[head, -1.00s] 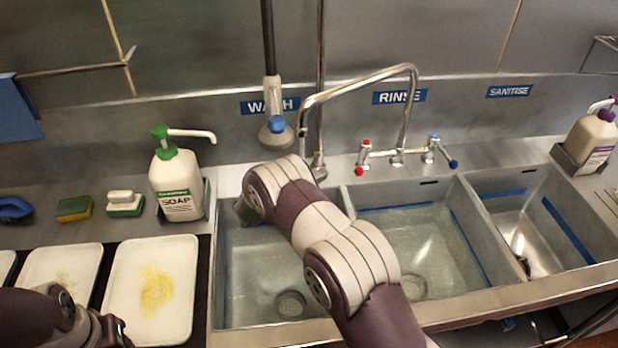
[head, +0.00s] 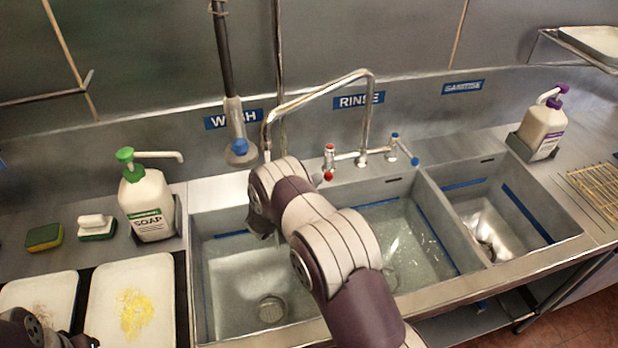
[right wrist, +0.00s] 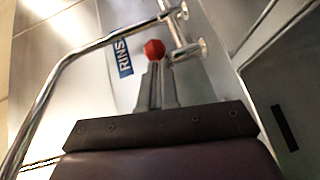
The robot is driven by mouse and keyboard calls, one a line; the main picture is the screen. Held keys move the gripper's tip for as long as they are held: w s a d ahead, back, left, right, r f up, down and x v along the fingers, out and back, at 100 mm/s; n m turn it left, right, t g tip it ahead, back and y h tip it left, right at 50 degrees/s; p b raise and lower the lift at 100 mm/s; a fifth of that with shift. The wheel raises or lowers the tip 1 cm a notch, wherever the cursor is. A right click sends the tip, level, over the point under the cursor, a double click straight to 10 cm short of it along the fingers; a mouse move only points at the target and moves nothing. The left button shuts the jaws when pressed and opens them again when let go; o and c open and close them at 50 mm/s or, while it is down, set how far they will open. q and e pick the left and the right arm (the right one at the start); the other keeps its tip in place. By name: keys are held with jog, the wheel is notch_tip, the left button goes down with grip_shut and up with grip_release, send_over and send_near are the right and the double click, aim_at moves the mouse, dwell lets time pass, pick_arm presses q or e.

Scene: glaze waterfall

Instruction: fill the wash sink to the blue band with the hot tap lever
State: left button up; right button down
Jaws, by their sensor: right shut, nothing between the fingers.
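The hot tap lever has a red knob (head: 328,175) left of the blue-knobbed lever on the tap behind the sinks. In the right wrist view the red knob (right wrist: 154,49) is just beyond the tips of my right gripper (right wrist: 156,82), whose fingers are together and empty; contact cannot be told. The wash sink (head: 215,320) is at the left, with a blue band (head: 231,234) on its back wall and a round drain. Its water level is hard to tell. The spout (head: 300,101) reaches over it; my right arm hides any stream. Only my left arm's edge shows, bottom left.
The rinse sink (head: 440,285), with rippled water, and the sanitise sink (head: 545,225) lie to the right. A hanging sprayer (head: 236,125) is left of the spout. A soap bottle (head: 148,205), sponges and food-stained trays (head: 105,325) stand left.

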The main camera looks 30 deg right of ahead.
pick_arm(q)
jog(key=shift+r, duration=0.4)
pick_arm(e)
jog(key=s+d, duration=0.4)
jog(key=shift+d+t, duration=0.3)
jog(key=shift+d, duration=0.05)
pick_arm(q)
notch_tip(320, 180, down, 3)
jog(key=b, duration=0.3)
pick_arm(e)
jog(key=v, duration=1.2)
jog(key=shift+s+a+r, duration=0.2)
jog(key=shift+a+r, duration=0.05)
jog(key=shift+a, duration=0.05)
